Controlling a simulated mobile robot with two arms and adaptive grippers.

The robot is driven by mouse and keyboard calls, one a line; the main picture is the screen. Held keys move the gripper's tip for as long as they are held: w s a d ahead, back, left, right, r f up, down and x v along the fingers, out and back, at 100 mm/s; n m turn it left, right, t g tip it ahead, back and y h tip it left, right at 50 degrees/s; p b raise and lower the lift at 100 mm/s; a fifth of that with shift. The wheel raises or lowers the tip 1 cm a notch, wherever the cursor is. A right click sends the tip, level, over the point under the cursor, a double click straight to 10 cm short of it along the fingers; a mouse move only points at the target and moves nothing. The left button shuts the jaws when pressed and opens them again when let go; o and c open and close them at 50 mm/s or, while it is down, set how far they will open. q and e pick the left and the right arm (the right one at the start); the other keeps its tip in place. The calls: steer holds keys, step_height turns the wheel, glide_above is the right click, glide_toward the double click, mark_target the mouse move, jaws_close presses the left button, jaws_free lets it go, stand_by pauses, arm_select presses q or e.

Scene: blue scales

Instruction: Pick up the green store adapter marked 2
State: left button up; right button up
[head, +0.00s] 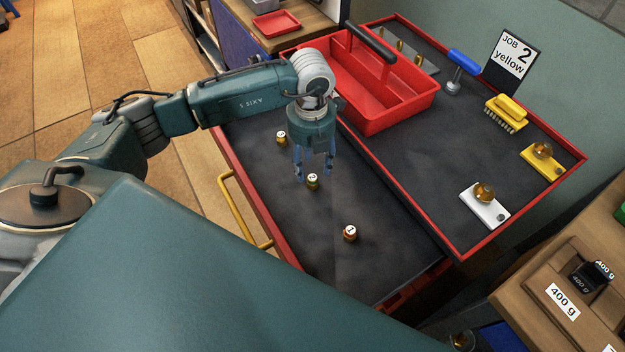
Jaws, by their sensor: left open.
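Three small brass-coloured adapters with round white tops lie in the open dark-lined drawer (290,235). The middle one (312,183) looks olive-green; its mark is too small to read surely. The far one (281,138) looks more golden, and its mark is unclear. The near one (350,234) looks orange-brown and seems marked 1. My left gripper (314,173) points down, open, with its blue fingers just above or around the middle adapter. I cannot tell whether they touch it. My right gripper is not in view.
The dark-topped red cabinet (405,165) holds a red tote (385,105), a blue-handled tool (460,68), a yellow brush (506,112), and yellow and white plates with brass knobs. The drawer's near end has free room.

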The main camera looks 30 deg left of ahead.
mark_target(313, 177)
arm_select(q)
steer(key=f, duration=0.3)
steer(key=f+p, duration=0.1)
steer(key=f, duration=0.1)
steer(key=shift+s+d+f, duration=0.1)
steer(key=shift+s+d, duration=0.1)
steer(key=shift+d, duration=0.05)
steer(key=shift+c, duration=0.5)
jaws_close()
